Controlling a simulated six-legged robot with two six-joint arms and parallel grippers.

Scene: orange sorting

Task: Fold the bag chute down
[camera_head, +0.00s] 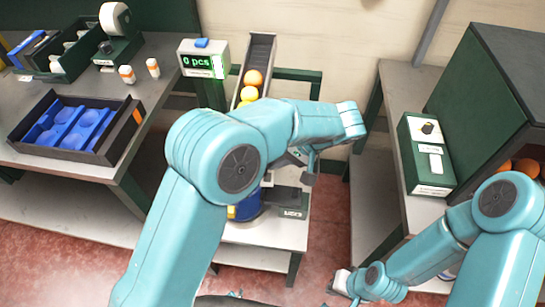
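A dark sloping chute (262,48) stands at the back centre, with several oranges (253,78) in a row in it. Its lower end is hidden behind my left arm. A black part with a white-lettered label (291,203) sits over the small centre table; I cannot tell whether it is the bag chute or which way it is folded. My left gripper (306,168) points down just above this black part, mostly hidden by its own wrist; contact and finger opening are unclear. My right gripper (340,284) is low at the front right, away from the table, its fingers too small to read.
A counter reading "0 pcs" (203,60) stands left of the chute. The left bench holds a black tray with blue inserts (75,125). A green control box (426,155) sits on the right bench beside a large dark green bin (490,85). A blue-and-yellow object (246,209) is partly hidden.

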